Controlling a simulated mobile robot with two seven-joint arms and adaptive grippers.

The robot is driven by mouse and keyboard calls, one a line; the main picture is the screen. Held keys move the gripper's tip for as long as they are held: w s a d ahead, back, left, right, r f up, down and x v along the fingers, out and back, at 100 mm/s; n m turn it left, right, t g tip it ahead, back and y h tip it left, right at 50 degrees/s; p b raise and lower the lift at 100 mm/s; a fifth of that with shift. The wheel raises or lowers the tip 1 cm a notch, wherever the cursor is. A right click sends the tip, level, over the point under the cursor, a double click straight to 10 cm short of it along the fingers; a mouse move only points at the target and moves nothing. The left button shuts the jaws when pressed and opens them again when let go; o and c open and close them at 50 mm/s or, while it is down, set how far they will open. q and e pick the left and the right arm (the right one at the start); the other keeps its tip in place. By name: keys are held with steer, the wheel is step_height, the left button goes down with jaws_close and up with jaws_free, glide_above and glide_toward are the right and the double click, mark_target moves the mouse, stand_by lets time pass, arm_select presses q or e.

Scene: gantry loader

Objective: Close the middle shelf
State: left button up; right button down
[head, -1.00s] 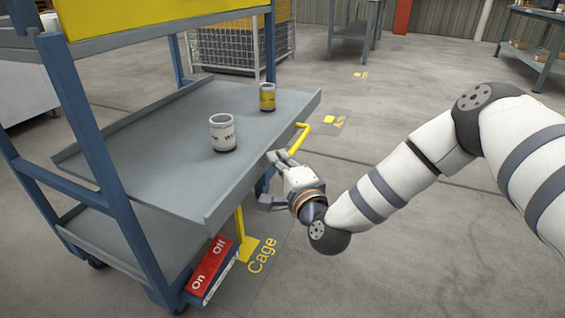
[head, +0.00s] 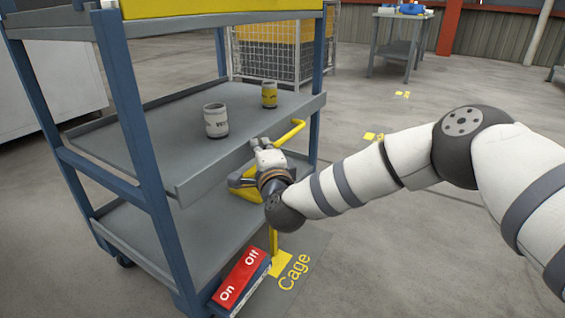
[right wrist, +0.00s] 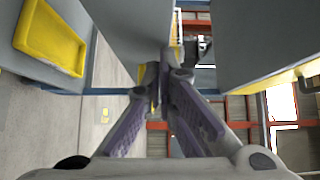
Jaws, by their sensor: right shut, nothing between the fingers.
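The middle shelf (head: 150,145) is a grey tray in a blue-framed trolley (head: 145,150). Its front edge stands slightly forward of the blue posts. My left gripper is out of view.
A yellow bar (head: 293,134) is close to my right gripper. A lower shelf (head: 150,235) is beneath, and a red On/Off box (head: 240,279) is at the trolley's foot. A wire cage (head: 282,50) stands behind. Open floor is at right.

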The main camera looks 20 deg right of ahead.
mark_target(248, 143)
steer(key=w+a+b, duration=0.1)
steer(key=w+a, duration=0.1)
steer(key=w, duration=0.1)
steer(key=shift+a, duration=0.1)
steer(key=shift+a+r, duration=0.1)
steer(key=shift+r, duration=0.05)
stand_by(0.4)
